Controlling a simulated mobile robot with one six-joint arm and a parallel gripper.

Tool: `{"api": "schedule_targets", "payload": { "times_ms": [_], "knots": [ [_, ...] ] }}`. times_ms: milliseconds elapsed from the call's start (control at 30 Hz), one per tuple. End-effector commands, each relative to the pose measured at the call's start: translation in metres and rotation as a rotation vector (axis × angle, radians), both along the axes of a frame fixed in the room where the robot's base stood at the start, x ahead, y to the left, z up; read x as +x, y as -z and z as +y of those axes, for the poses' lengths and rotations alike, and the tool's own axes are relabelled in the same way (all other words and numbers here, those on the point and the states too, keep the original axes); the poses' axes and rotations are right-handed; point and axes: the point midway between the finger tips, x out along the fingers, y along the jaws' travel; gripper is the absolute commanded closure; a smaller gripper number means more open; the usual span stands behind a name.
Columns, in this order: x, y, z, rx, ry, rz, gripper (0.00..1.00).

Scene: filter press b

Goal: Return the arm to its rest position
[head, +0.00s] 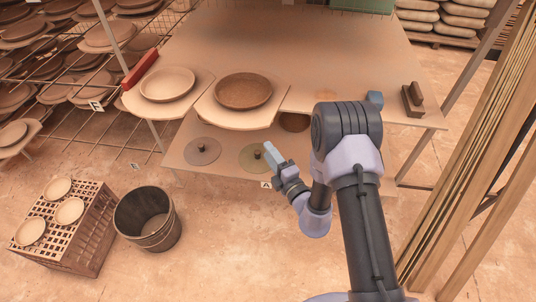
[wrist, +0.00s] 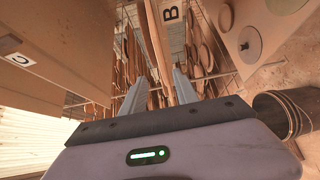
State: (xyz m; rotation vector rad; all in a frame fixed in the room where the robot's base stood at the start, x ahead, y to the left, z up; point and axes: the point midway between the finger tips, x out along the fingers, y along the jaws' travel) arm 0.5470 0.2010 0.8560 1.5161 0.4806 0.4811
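My arm rises from the lower right of the head view and bends at a dark, ribbed joint in front of the table. My gripper (head: 274,158) hangs at the table's front edge, close to label A and the round discs on the lower shelf. It points up and to the left in the picture. In the wrist view my gripper (wrist: 158,92) shows two grey fingers standing apart with nothing held between them. It is open and empty. A green light strip shows on its housing.
A wooden table (head: 330,60) holds a pale plate (head: 167,84) and a brown dish (head: 243,91) on boards. A dark bucket (head: 148,218) and a slatted crate (head: 92,235) with several bowls stand left. Upright planks (head: 480,150) stand right. Open floor lies in front.

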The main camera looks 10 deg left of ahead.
Motion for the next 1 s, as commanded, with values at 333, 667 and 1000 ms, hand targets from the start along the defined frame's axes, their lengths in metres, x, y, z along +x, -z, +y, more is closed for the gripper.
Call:
{"api": "schedule_targets", "payload": {
  "times_ms": [333, 667, 1000],
  "knots": [
    [0.000, -0.006, 0.003, -0.006, -0.015, -0.011, 0.64],
    [-0.147, -0.222, 0.078, -0.595, -0.799, -0.830, 0.64],
    [-0.293, -0.227, -0.096, 1.851, 1.536, 1.856, 0.64]
  ]
}}
